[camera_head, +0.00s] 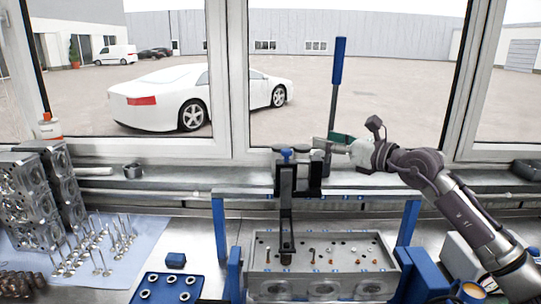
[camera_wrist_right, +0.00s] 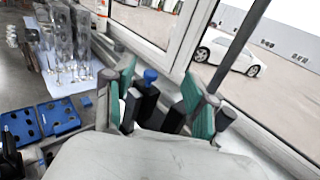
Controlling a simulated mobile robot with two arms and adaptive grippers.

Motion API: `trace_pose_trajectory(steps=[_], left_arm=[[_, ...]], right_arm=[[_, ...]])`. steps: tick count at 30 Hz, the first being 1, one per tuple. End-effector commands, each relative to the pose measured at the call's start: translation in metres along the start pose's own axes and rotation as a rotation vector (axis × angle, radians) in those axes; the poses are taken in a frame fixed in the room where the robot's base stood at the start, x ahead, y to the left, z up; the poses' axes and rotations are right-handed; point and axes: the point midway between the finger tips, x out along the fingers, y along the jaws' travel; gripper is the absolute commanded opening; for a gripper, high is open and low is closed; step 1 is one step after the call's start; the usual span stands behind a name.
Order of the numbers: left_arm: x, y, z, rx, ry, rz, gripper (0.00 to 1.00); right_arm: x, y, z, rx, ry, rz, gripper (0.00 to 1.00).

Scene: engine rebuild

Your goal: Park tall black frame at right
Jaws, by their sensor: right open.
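The tall black frame (camera_head: 286,205) stands upright over the grey cylinder head (camera_head: 320,283) in the head view, with a blue knob on top. A long rod with a blue handle (camera_head: 338,62) rises just right of its top. My right gripper (camera_head: 328,146) is at the frame's upper right end, with green pads. In the right wrist view, my right gripper (camera_wrist_right: 160,82) has its fingers spread. The dark frame top (camera_wrist_right: 147,103) and blue knob (camera_wrist_right: 150,75) show between them; I cannot tell whether they touch. My left gripper is out of view.
A blue stand (camera_head: 220,230) surrounds the cylinder head. Valves (camera_head: 95,250) stand on a light blue mat at left, beside metal engine blocks (camera_head: 30,205). A blue tray (camera_head: 165,288) lies front left. The window sill (camera_head: 200,180) runs behind.

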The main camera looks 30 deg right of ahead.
Motion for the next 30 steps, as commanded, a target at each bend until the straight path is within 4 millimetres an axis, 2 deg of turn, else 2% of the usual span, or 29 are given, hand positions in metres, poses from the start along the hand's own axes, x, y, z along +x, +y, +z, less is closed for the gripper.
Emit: trace_pose_trajectory(steps=[1, 4, 10, 15, 19, 23, 30], left_arm=[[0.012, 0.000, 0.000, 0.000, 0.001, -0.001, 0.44], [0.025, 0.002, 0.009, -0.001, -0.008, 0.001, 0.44], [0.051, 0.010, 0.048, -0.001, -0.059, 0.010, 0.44], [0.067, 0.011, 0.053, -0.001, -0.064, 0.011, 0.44], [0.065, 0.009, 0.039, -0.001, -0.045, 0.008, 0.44], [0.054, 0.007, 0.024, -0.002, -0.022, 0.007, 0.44], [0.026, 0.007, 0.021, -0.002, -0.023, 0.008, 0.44]], right_arm=[[0.000, 0.000, -0.012, 0.000, -0.001, 0.000, 0.57], [0.000, 0.000, -0.025, 0.001, -0.001, 0.001, 0.57], [0.000, 0.001, -0.054, 0.001, -0.001, 0.001, 0.57], [0.000, 0.001, -0.070, 0.001, -0.002, 0.001, 0.57], [0.003, 0.000, -0.069, 0.003, -0.002, 0.001, 0.57], [0.014, 0.000, -0.064, 0.004, -0.005, 0.001, 0.57], [0.052, 0.001, -0.060, 0.008, -0.007, 0.002, 0.57]])
